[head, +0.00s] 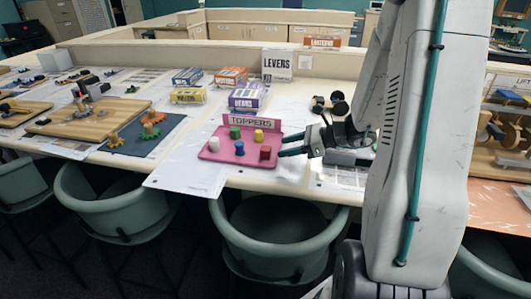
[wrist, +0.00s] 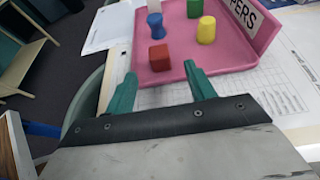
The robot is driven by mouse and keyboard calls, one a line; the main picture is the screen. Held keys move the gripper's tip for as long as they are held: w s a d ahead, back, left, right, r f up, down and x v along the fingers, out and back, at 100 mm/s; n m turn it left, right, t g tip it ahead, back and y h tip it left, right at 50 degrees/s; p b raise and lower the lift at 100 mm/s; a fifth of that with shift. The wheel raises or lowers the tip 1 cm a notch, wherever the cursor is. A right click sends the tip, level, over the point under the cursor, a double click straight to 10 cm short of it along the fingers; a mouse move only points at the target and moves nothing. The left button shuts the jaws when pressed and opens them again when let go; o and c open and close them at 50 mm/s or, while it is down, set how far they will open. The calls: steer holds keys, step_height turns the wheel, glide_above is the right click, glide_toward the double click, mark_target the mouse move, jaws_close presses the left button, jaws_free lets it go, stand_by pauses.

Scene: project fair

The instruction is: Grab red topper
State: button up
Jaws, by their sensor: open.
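The red topper (head: 265,153) is a small red block at the right front corner of a pink tray (head: 222,156) marked TOPPERS. It also shows in the wrist view (wrist: 159,57), just beyond my fingertips. My gripper (head: 281,148) is open and empty, with its green fingers at the tray's right edge, close to the red topper. In the wrist view the two green fingers (wrist: 158,75) are spread apart, with the red topper ahead of the gap between them. No contact with the topper shows.
Blue (head: 239,148), green (head: 235,132), yellow (head: 258,136) and white (head: 214,144) toppers share the tray. The TOPPERS sign (head: 251,121) stands along its back. Small boxes (head: 247,98) stand behind. A dark mechanism (head: 338,106) sits to the right. Green chairs (head: 275,240) line the table front.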

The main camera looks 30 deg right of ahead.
mark_target(266, 148)
steer(key=x, duration=0.7)
steer(key=shift+w+a, duration=0.25)
steer(key=c, duration=1)
